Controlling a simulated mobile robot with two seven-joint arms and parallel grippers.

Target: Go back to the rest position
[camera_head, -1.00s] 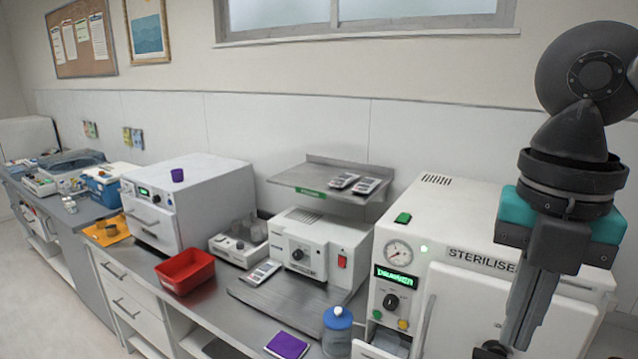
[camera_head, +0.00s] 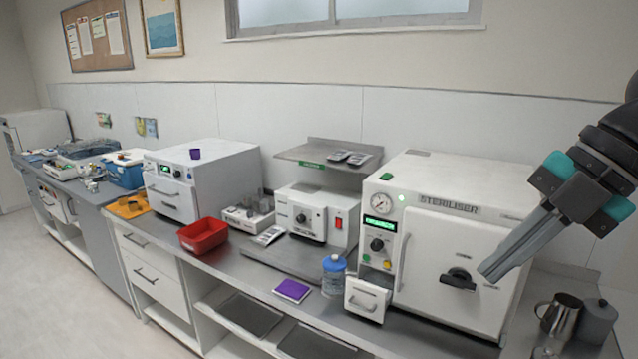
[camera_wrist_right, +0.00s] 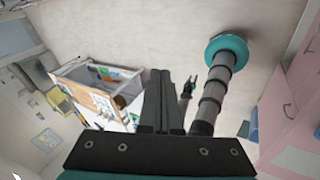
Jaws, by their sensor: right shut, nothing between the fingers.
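My right gripper (camera_head: 490,272) is in the head view at the right, in front of the white steriliser (camera_head: 470,236). Its fingers are together with nothing between them, pointing down and left. The wrist view also shows the shut right fingers (camera_wrist_right: 165,100) at the middle, with floor and furniture beyond. My left gripper is not in the head view.
The steriliser stands on a long counter with a blue-lidded jar (camera_head: 334,276), a purple packet (camera_head: 292,290) and a red tray (camera_head: 203,236). A metal jug (camera_head: 560,316) and a grey canister (camera_head: 597,322) stand below the gripper at the right. Floor at the left is clear.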

